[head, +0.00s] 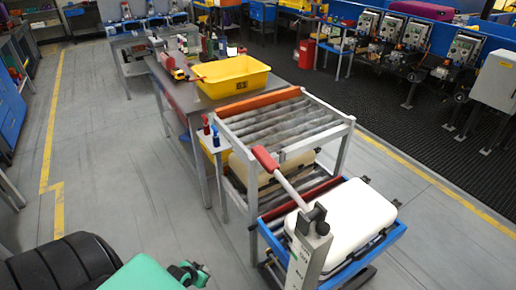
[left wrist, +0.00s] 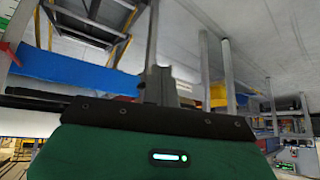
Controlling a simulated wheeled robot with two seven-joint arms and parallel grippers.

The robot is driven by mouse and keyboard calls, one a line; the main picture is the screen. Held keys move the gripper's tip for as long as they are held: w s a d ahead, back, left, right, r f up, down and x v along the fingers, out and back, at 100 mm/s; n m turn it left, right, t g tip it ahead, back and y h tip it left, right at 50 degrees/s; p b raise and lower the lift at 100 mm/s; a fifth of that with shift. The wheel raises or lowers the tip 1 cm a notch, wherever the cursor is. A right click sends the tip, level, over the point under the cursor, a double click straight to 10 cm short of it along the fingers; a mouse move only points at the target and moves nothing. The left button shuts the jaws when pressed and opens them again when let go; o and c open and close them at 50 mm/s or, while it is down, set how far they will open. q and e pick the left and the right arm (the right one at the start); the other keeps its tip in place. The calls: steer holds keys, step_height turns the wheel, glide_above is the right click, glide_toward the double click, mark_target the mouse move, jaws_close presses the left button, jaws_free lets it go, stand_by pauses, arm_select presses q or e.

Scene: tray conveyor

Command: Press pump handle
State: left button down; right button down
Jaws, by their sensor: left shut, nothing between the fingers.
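The pump handle (head: 266,158) is a red grip on a pale grey lever. The lever slants up and to the left from a grey pump post (head: 309,245) at the front of the roller conveyor. My left gripper (head: 196,273) is low in the head view, left of the pump post and apart from the red grip. Its fingers are shut and empty; they also show in the left wrist view (left wrist: 158,84). I cannot make out the red grip in the left wrist view. My right gripper is not in view.
A white case (head: 345,222) lies in a blue tray (head: 385,245) beside the pump post. Behind stands the roller conveyor (head: 262,123), with a yellow bin (head: 232,91) on a grey table. The floor left of the conveyor is clear.

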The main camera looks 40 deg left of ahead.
arm_select(q)
steer(key=w+a+r+m+t+h+p, duration=0.1)
steer(key=w+r+t, duration=0.35)
steer(key=r, duration=1.25)
steer(key=w+a+r+m+t+h+p, duration=0.1)
steer(key=w+r, duration=0.7)
steer(key=r, duration=1)
steer(key=d+r+m+h, duration=0.1)
steer(key=d+r, duration=0.2)
steer(key=r, duration=0.4)
steer(key=s+d+r+m+t+h+p, duration=0.1)
steer(key=d+r+m+h, duration=0.1)
steer(key=d+r, duration=0.2)
steer(key=d+r+m+h+p, duration=0.1)
steer(key=d+r, duration=0.2)
steer(key=r, duration=0.7)
steer(key=shift+s+d+r+m+h, duration=0.25)
steer(key=shift+s+r+m+h, duration=0.05)
steer(key=shift+s, duration=0.05)
